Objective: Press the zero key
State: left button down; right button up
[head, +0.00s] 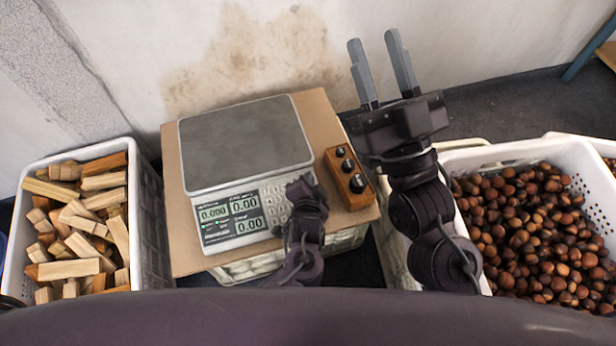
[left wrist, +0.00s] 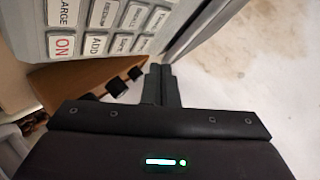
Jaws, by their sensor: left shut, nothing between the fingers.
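The scale (head: 222,222) has a grey weighing plate (head: 245,143) and a front panel reading 0.000, 0.00 and 0.00. Its keypad (head: 277,205) is partly covered by my left arm. In the left wrist view grey keys show, including a red ON key (left wrist: 62,46) and an ADD key (left wrist: 96,43); I cannot make out which key is zero. My left gripper (left wrist: 160,72) is shut and empty, its tips near the keypad's edge; contact cannot be told. In the head view its fingers are hidden. My right gripper (head: 374,42) is open and empty, raised right of the scale.
The scale stands on a cardboard sheet (head: 170,215). A wooden block with black knobs (head: 348,178) sits right of the keypad. A white crate of wood pieces (head: 147,200) is at left, a white crate of chestnuts (head: 520,152) at right. A wall rises behind.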

pick_arm(q)
jog(key=r+p, duration=0.2)
jog(key=s+r+p, duration=0.1)
jog(key=r+p, duration=0.1)
jog(key=shift+s+d, duration=0.15)
jog(key=shift+d, duration=0.05)
jog(key=shift+f, duration=0.1)
dwell(1.5)
